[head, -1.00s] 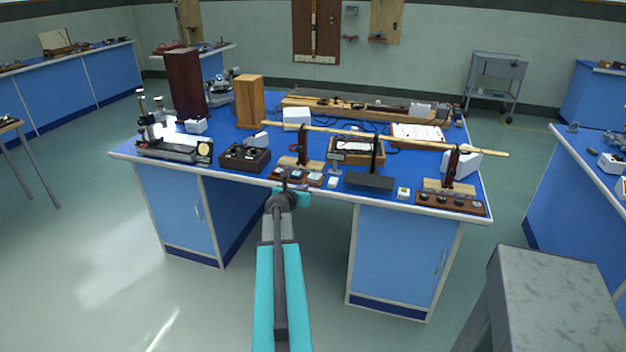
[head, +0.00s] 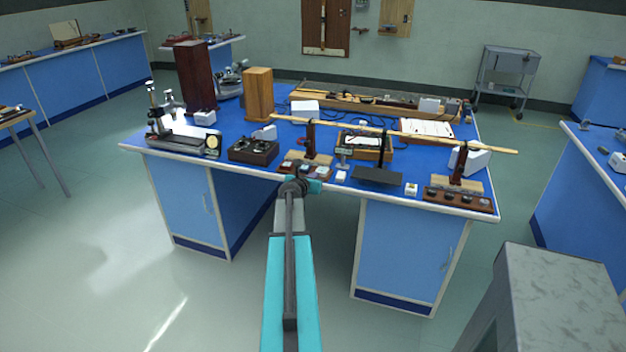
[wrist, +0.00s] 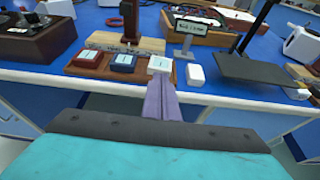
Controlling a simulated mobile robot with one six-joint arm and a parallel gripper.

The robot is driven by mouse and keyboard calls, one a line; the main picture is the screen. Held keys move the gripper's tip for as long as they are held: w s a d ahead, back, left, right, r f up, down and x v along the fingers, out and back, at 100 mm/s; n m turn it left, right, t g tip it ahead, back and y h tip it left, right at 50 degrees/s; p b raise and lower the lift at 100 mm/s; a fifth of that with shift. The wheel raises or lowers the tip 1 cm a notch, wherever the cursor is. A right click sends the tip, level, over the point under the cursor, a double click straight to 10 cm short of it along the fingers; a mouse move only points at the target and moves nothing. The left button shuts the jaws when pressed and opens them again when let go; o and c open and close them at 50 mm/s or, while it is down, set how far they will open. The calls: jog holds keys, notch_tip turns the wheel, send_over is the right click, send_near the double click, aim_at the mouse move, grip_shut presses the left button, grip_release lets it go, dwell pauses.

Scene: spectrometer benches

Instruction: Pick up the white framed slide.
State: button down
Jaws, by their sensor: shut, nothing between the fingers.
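The white framed slide (wrist: 160,65) is the rightmost of three slides on a small wooden holder (wrist: 78,70) at the bench's front edge in the wrist view. A blue framed slide (wrist: 123,61) and a red framed slide (wrist: 88,57) sit to its left. My gripper (wrist: 160,82) is shut and empty, its purple fingers pointing at the white slide from the front. The tips overlap its lower edge in the picture; whether they touch is unclear. In the head view my wrist (head: 313,186) is at the front edge, just before the holder, and the fingers are not clear.
A white block (wrist: 195,76) lies right of the holder. A small label stand (wrist: 188,38) and a dark flat plate (wrist: 250,70) stand behind and right. A dark box with knobs (head: 253,150) is on the left. A long wooden rod on stands (head: 400,133) crosses above the bench.

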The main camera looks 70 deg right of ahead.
aim_at(322, 170)
jog(key=shift+w+d+p, duration=0.15)
jog(key=shift+d+p, duration=0.35)
jog(key=shift+d, duration=1.5)
jog(key=shift+w+d+p, duration=0.1)
jog(key=shift+d+p, duration=0.4)
jog(key=shift+d, duration=1.5)
jog(key=shift+f, duration=0.7)
jog(key=shift+s+a+f, duration=0.1)
jog(key=shift+f, duration=0.15)
jog(key=shift+a, duration=0.15)
jog(key=shift+a+f, duration=0.1)
jog(key=shift+a, duration=0.15)
jog(key=a+b, duration=0.1)
jog(key=a, duration=0.3)
jog(key=shift+s, duration=0.2)
jog(key=shift+w+a, duration=0.1)
jog(key=shift+a, duration=0.4)
